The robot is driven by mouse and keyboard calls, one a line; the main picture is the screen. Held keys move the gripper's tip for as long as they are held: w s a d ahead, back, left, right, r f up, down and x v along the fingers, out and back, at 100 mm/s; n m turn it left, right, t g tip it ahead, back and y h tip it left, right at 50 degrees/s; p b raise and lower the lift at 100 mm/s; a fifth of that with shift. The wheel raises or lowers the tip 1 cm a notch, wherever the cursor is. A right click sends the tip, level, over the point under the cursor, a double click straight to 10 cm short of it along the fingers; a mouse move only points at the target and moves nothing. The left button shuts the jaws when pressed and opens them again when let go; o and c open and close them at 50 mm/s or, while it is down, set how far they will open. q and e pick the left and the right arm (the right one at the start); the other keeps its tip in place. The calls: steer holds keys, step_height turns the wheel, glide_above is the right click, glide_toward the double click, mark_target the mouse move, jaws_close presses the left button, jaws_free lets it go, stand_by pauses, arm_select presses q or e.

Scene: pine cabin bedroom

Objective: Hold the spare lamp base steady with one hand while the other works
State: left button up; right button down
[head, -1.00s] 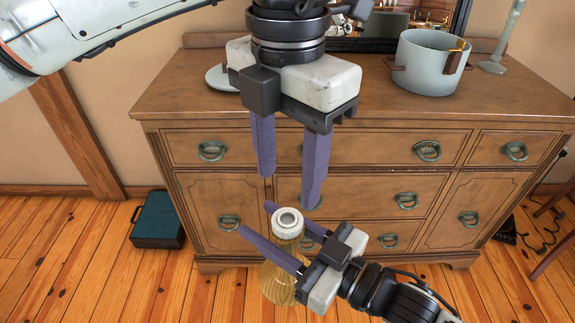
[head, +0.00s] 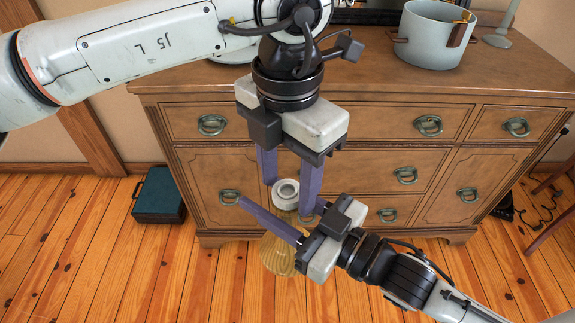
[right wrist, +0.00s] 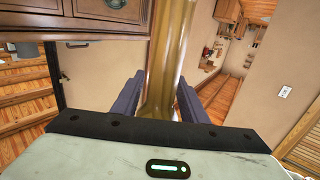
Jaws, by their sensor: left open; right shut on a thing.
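The spare lamp base (head: 280,257) is a yellowish, wood-grained, rounded body held upright in front of the dresser. A pale ring-shaped fitting (head: 286,192) with a dark centre sits on its top. My right gripper (right wrist: 158,97) is shut on the lamp base, one finger on either side; its column (right wrist: 168,50) rises between them in the right wrist view. My left gripper (head: 288,200) points down from above, open, its fingers on either side of the fitting. I cannot tell whether they touch it. The far right finger is partly hidden behind the left gripper.
A wooden dresser (head: 400,100) with ring handles stands just behind the grippers. On it are a grey pot (head: 430,40) and a pale stand (head: 497,38). A dark teal case (head: 158,196) lies on the plank floor at left. Floor at left front is clear.

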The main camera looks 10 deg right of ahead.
arm_select(q)
steer(key=c, duration=1.1)
steer(key=o, duration=1.3)
steer(key=shift+c, duration=0.2)
step_height(320, 180, up, 12)
steer(key=shift+f, duration=0.1)
